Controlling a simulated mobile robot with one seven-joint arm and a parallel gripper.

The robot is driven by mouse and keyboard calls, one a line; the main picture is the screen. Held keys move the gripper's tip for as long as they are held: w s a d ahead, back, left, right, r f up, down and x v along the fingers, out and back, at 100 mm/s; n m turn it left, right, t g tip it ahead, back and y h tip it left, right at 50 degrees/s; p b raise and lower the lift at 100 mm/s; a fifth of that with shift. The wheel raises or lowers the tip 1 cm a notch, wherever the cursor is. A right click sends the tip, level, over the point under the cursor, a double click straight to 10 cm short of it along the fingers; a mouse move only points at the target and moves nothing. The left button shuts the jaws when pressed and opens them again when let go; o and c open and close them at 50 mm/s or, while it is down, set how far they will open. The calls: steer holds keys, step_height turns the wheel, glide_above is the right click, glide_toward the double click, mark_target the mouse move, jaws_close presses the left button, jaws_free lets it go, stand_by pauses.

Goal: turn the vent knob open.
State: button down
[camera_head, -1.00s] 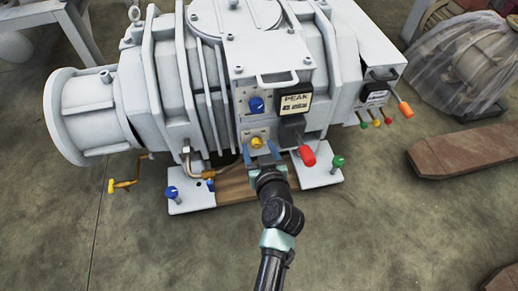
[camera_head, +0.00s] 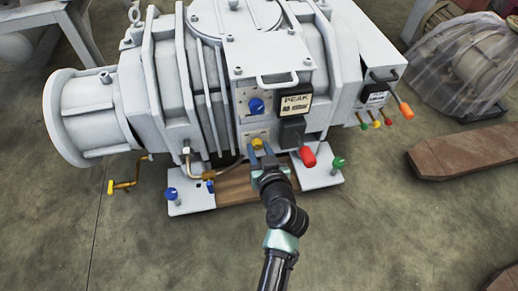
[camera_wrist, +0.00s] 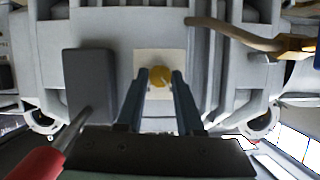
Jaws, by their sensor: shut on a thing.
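A yellow knob (camera_head: 257,143) sits on a small pale plate low on the front of the white vacuum machine (camera_head: 165,70). No readable label shows which knob is the vent. My gripper (camera_head: 261,148) is shut on the yellow knob, one blue-grey finger on each side. In the wrist view the knob (camera_wrist: 160,76) shows between the two fingertips. A blue knob (camera_head: 257,104) sits on another plate directly above it. How far the yellow knob is turned cannot be told.
A dark box (camera_head: 292,132) and a red-ended handle (camera_head: 308,157) stick out just right of my gripper. A brown pipe (camera_head: 222,172) runs to the left. The floor in front is clear.

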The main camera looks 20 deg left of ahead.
steer(key=m+y, duration=0.1)
steer(key=m+g+b, duration=0.1)
steer(key=shift+w+d+f+m+y, duration=0.1)
steer(key=shift+d+m+y, duration=0.1)
steer(key=shift+m+y, duration=0.2)
steer(key=m, duration=0.1)
steer(key=m+y+b, duration=0.1)
steer(key=shift+d+f+m+y, duration=0.1)
steer(key=shift+f+m+y, duration=0.05)
steer(key=shift+m+y, duration=0.15)
steer(key=m+y+b, duration=0.1)
steer(key=m, duration=0.1)
steer(key=shift+w+f+m+g, duration=0.1)
steer(key=shift+m+g, duration=0.2)
steer(key=shift+g, duration=0.1)
steer(key=shift+m+y+b, duration=0.8)
steer(key=shift+m+y, duration=0.1)
steer(key=shift+m, duration=0.6)
steer(key=shift+t, duration=0.3)
steer(key=c, duration=0.5)
jaws_free()
steer(key=shift+c, duration=0.2)
